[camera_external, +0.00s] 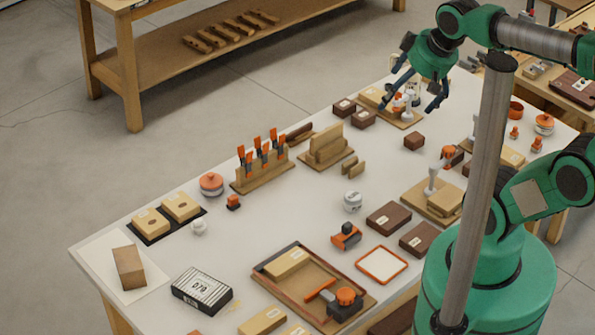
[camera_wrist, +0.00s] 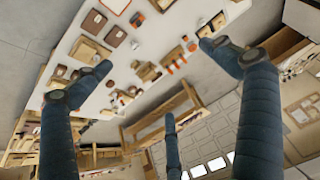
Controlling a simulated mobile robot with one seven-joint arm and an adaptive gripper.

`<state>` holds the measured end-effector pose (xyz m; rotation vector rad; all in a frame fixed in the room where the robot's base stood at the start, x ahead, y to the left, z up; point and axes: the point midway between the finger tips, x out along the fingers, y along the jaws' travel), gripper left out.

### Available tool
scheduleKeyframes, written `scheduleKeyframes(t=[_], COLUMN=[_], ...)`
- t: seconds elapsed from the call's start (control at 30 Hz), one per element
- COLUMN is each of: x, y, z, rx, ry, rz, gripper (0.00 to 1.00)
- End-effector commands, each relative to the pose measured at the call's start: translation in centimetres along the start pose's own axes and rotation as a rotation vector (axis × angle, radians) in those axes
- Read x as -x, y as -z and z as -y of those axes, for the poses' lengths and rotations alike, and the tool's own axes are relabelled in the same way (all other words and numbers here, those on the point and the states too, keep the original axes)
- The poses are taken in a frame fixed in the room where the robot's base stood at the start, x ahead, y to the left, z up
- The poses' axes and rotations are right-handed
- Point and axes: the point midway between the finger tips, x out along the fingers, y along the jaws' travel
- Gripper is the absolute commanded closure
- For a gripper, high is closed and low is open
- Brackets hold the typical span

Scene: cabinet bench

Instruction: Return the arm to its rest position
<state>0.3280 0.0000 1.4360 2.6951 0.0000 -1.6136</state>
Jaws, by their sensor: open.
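My green arm rises from its base at the right of the external view and reaches over the far end of the white bench (camera_external: 290,210). My gripper (camera_external: 412,98) hangs above the far right part of the bench, near a wooden board with small white and orange parts (camera_external: 392,104). Its dark fingers are spread wide with nothing held between them. In the wrist view the fingers of my gripper (camera_wrist: 160,75) are also far apart and empty, with the bench tilted beyond them. Whether the fingertips touch anything on the board cannot be told.
An orange-handled tool rack (camera_external: 262,165), a framed wooden tray (camera_external: 315,285), a black-and-white box (camera_external: 202,290) and several brown boxes crowd the bench. A wooden shelf table (camera_external: 200,55) stands behind at the upper left. Open grey floor (camera_external: 60,170) lies left of the bench.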

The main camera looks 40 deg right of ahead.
Motion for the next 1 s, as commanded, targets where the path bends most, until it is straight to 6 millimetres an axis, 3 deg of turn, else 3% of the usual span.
scheduleKeyframes(t=[0.6,0.8,1.0], x=[-9.8,-11.2,-11.3], y=[-5.3,-6.0,-6.0], z=[0.0,0.0,0.0], rx=[0.0,0.0,0.0], ry=[0.0,0.0,0.0], rz=[0.0,0.0,0.0], gripper=[0.04,0.04,0.04])
